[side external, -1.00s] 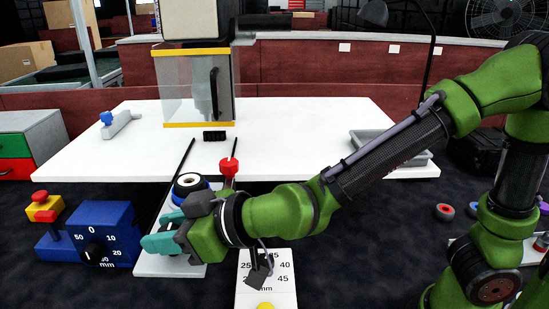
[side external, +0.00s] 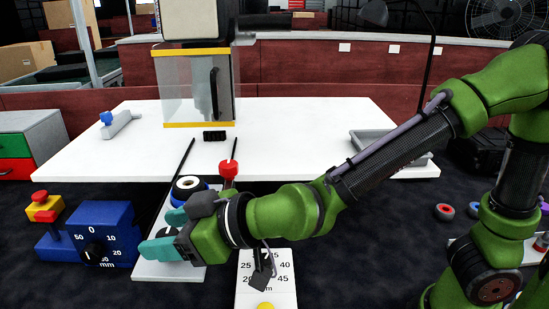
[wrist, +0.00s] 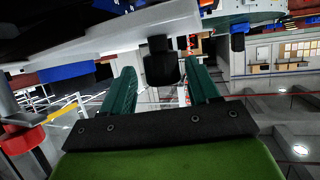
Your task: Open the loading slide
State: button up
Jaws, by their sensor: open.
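My gripper (side external: 157,233) reaches in from the right at the lower left, with its two teal fingers spread apart. It is low over a white plate (side external: 155,267) beside the blue dial box. In the wrist view my gripper (wrist: 159,70) shows a black knob (wrist: 160,62) in the gap between the fingers. The knob is joined to a white part above it, and I cannot tell whether the fingers touch it. A black-and-white ring (side external: 188,186) on a blue base sits just behind my gripper. I cannot tell for sure which part is the loading slide.
A blue dial box (side external: 105,220) and a red-and-yellow button (side external: 42,203) stand left of my gripper. A red knob (side external: 228,168) on a rod is behind it. A numbered white plate (side external: 282,290) is nearer the camera. A clear guard (side external: 185,95) hangs over the white table.

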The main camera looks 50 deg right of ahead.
jog(key=v, duration=1.6)
jog(key=shift+s, duration=0.15)
jog(key=shift+d, duration=0.1)
jog(key=d+f+m+g+h, duration=0.2)
jog(key=d+m, duration=0.3)
jog(key=d, duration=0.5)
jog(key=d+f+m+g+h, duration=0.2)
jog(key=d+f+m, duration=0.3)
jog(key=d, duration=0.6)
jog(key=shift+w+f+h, duration=0.2)
jog(key=shift+w+h, duration=0.1)
jog(key=shift+w, duration=0.2)
